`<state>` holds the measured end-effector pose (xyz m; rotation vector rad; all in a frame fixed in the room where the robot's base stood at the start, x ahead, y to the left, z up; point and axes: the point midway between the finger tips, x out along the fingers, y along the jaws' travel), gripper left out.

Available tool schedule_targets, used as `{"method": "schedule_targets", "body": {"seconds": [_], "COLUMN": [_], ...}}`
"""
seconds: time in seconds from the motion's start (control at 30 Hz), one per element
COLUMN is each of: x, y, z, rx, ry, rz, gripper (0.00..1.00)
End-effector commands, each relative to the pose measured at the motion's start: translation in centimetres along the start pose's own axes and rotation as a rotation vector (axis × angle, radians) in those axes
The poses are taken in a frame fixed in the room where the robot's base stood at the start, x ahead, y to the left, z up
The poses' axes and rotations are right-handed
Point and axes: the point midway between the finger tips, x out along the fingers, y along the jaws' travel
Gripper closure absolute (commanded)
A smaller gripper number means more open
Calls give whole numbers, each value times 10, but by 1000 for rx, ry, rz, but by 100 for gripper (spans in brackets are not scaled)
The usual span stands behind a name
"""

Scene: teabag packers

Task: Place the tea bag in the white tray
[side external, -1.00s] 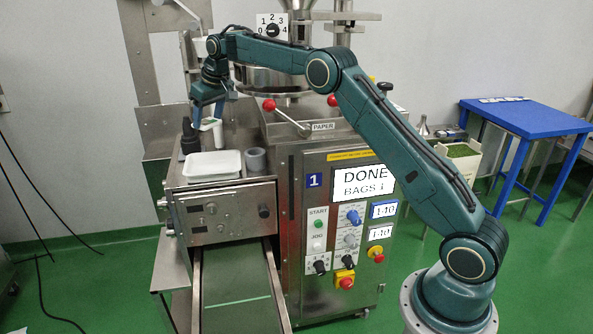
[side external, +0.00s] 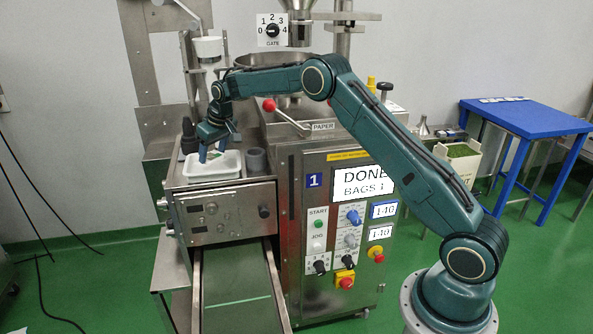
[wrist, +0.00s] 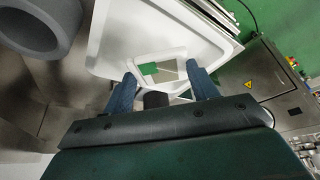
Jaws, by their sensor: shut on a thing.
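The white tray (side external: 214,177) sits on top of the steel machine at the left, and its rim and wall fill the upper middle of the wrist view (wrist: 105,42). My gripper (side external: 211,158) points down with its fingertips inside the tray's outline. In the wrist view, my gripper's two blue fingers (wrist: 160,84) are shut on the tea bag (wrist: 160,57), a pale packet with a green patch. The bag is over the tray, but I cannot tell whether it touches the bottom. The fingers hide part of the bag and tray in the side view.
A grey ring-shaped cup (side external: 257,160) stands just right of the tray, and it also shows in the wrist view (wrist: 62,40). A dark bottle (side external: 189,140) stands behind the tray's left end. The red-knobbed lever (side external: 290,115) is to the right.

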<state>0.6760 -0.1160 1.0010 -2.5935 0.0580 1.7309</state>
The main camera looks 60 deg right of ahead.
Motion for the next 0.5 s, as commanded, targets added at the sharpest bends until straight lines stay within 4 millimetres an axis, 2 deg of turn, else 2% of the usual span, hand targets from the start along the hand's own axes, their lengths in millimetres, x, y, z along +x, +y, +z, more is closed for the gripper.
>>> {"method": "schedule_targets", "body": {"seconds": [0.3, 0.5], "x": [31, 34], "y": [0, 0], "z": [14, 14], "rx": [0, 0], "ry": [-3, 0], "rz": [0, 0], "gripper": [62, 62]}}
